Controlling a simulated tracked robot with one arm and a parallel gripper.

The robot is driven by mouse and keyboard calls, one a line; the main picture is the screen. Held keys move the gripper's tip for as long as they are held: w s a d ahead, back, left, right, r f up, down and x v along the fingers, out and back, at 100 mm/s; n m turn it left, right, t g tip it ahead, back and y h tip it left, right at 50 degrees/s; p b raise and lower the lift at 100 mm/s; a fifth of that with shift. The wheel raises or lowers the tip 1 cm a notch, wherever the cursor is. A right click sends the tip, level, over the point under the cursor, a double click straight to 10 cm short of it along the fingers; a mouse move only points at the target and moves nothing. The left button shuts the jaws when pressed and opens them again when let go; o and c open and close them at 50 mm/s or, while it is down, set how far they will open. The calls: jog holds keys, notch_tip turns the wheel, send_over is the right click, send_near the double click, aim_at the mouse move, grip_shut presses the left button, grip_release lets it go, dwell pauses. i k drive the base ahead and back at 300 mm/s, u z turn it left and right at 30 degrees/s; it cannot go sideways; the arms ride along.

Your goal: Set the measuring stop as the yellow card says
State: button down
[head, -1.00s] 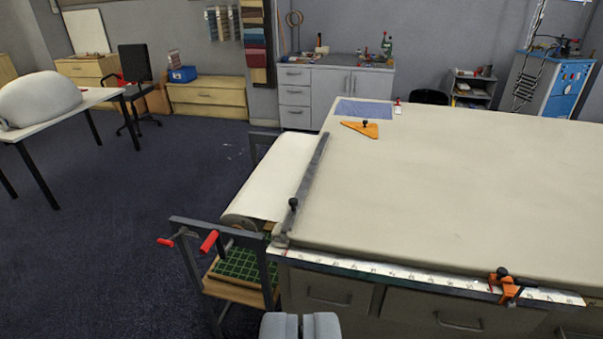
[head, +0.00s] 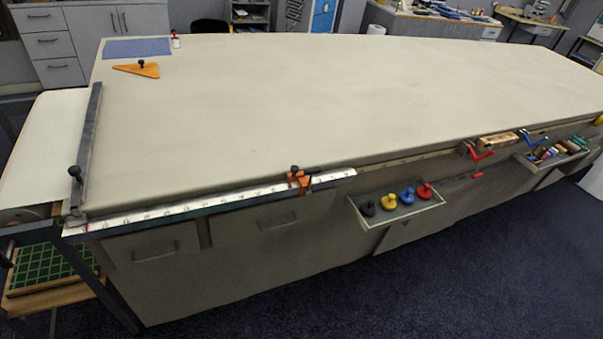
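The measuring stop (head: 299,181) is an orange clamp with a black knob. It sits on the white ruler strip (head: 190,205) along the table's near edge, towards the strip's right end. The strip's marks are too small to read. I cannot make out a yellow card; a small yellow thing (head: 599,119) is cut off at the right edge, and I cannot tell what it is. My gripper is not in view.
The long cloth table (head: 330,105) fills the middle, its top mostly clear. A metal bar (head: 90,135) lies at its left end. An open drawer (head: 398,220) with coloured knobs juts out in front, and red clamps (head: 478,153) stand further right. Floor (head: 470,290) is free at front right.

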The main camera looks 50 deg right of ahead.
aim_at(295, 175)
jog(key=z, duration=0.75)
jog(key=i, duration=0.95)
jog(key=u, duration=0.7)
